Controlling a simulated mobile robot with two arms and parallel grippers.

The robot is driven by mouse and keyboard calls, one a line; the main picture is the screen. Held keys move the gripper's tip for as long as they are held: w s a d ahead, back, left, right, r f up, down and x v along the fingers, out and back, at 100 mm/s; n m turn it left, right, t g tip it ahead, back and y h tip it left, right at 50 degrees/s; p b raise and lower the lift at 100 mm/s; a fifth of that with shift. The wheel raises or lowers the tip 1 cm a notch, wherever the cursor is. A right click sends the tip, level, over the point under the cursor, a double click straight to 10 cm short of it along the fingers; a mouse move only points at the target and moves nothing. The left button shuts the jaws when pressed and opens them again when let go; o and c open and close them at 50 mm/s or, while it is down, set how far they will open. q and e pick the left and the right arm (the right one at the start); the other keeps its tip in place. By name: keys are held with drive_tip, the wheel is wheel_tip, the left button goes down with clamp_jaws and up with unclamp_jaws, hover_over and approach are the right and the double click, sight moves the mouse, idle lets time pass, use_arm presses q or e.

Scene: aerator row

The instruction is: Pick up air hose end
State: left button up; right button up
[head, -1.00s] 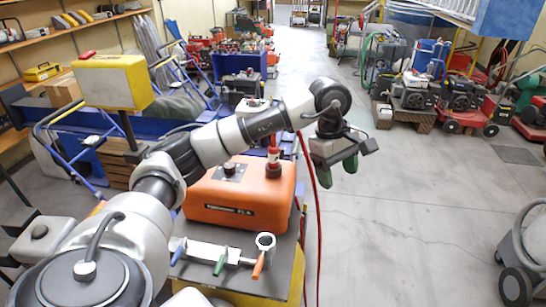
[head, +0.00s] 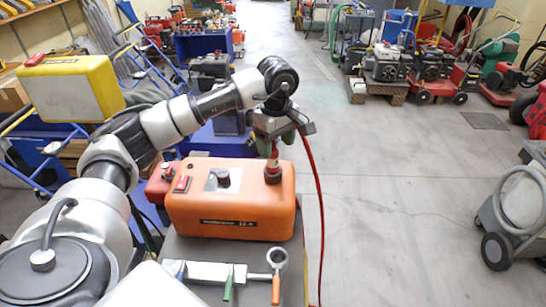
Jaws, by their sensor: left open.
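An orange box-shaped machine (head: 230,212) with a black knob and a red switch stands on a dark-topped cart. A red fitting (head: 273,168), which looks like the air hose end, rises upright from the right part of its top. A thin red hose (head: 318,180) runs from behind my gripper down the machine's right side to the floor. My left gripper (head: 275,139) points down with its green fingertips open, directly above and close around the top of the fitting. The fitting's upper end is partly hidden, so I cannot tell whether the fingers touch it. My right gripper is not in view.
The cart top (head: 195,250) holds a white tool rack (head: 205,272) with green- and orange-handled tools at its front. A yellow box (head: 68,88) stands at left. A grey wheeled machine (head: 512,215) is at right. The floor between is clear.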

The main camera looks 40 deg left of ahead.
sight(273, 160)
use_arm(q)
drive_tip(key=shift+a+f, duration=0.15)
drive_tip(key=shift+f, duration=0.2)
drive_tip(key=f+p, duration=0.1)
drive_tip(key=f, duration=0.1)
drive_tip(key=a+f+p, duration=0.1)
drive_tip(key=f+p, duration=0.1)
drive_tip(key=shift+f, duration=0.75)
drive_tip(key=shift+d, duration=0.1)
drive_tip(key=c, duration=1.1)
drive_tip(key=shift+o, duration=0.2)
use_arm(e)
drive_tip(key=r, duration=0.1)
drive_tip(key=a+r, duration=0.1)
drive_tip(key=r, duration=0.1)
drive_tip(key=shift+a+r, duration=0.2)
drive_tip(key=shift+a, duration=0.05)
use_arm(q)
drive_tip(key=shift+w+r, duration=0.1)
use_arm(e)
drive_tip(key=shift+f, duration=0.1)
